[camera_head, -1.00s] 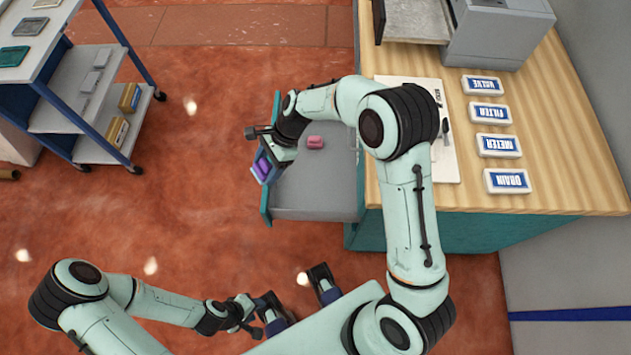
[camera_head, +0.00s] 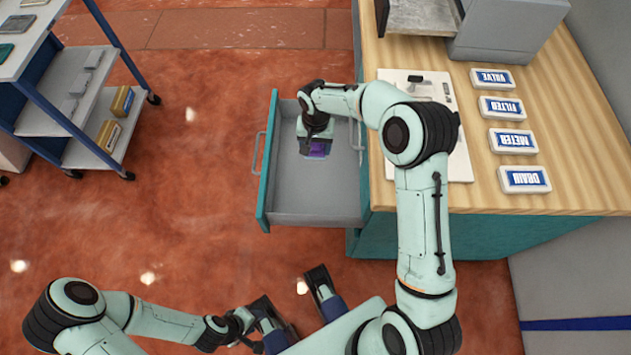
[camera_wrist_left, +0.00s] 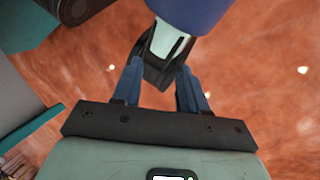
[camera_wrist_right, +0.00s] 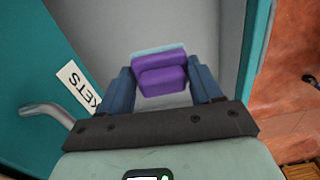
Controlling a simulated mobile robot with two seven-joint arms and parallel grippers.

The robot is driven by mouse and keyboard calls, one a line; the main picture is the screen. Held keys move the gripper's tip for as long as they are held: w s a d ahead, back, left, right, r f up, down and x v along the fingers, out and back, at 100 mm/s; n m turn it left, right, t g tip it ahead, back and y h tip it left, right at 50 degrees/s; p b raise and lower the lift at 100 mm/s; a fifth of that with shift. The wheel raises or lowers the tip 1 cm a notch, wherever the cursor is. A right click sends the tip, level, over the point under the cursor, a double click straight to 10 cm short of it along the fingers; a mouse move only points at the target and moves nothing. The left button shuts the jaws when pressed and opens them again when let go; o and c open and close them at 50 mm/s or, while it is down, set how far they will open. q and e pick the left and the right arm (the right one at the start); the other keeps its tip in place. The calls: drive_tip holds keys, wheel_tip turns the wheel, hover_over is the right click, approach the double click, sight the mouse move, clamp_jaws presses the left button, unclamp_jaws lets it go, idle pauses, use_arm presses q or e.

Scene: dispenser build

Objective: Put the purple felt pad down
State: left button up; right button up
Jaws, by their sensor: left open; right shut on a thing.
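The purple felt pad (camera_wrist_right: 162,80) is between the fingertips of my right gripper (camera_wrist_right: 163,72), which is shut on it. A pale blue edge shows along the pad's far side. I cannot tell whether the pad touches the drawer floor. My left gripper (camera_wrist_left: 158,72) is open, away from the drawer, near the bottom of the head view.
On the wooden counter (camera_head: 560,190) lie a white board (camera_head: 455,165) and several labelled white boxes (camera_head: 524,180). A shelved cart (camera_head: 45,130) stands at the left.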

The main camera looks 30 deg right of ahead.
wheel_tip(320, 180, down, 15)
drive_tip(key=shift+r+b, duration=0.1)
drive_tip(key=shift+b, duration=1.15)
wheel_tip(320, 180, down, 5)
drive_tip(key=shift+b, duration=0.5)
use_arm(q)
drive_tip(key=w+a+f+t, duration=0.1)
drive_tip(key=w+a+f, duration=0.1)
drive_tip(key=w+f, duration=0.2)
drive_tip(key=shift+w+a+f+t+y, duration=0.15)
drive_tip(key=shift+w+t+y, duration=0.15)
drive_tip(key=shift+w+y, duration=0.15)
use_arm(e)
drive_tip(key=o, duration=1.2)
drive_tip(key=shift+r, duration=0.1)
drive_tip(key=shift+o, duration=0.2)
use_arm(q)
drive_tip(key=shift+g+h, duration=0.35)
drive_tip(key=shift+g, duration=0.35)
drive_tip(key=s+r+p, duration=0.1)
drive_tip(key=s+d+r, duration=0.1)
drive_tip(key=s+d+r+p, duration=0.1)
drive_tip(key=s, duration=0.1)
drive_tip(key=shift+r+p, duration=0.15)
drive_tip(key=shift+p, duration=0.2)
use_arm(e)
wheel_tip(320, 180, up, 13)
drive_tip(key=a, duration=0.1)
drive_tip(key=shift+s+a, duration=0.15)
drive_tip(key=shift+s, duration=0.1)
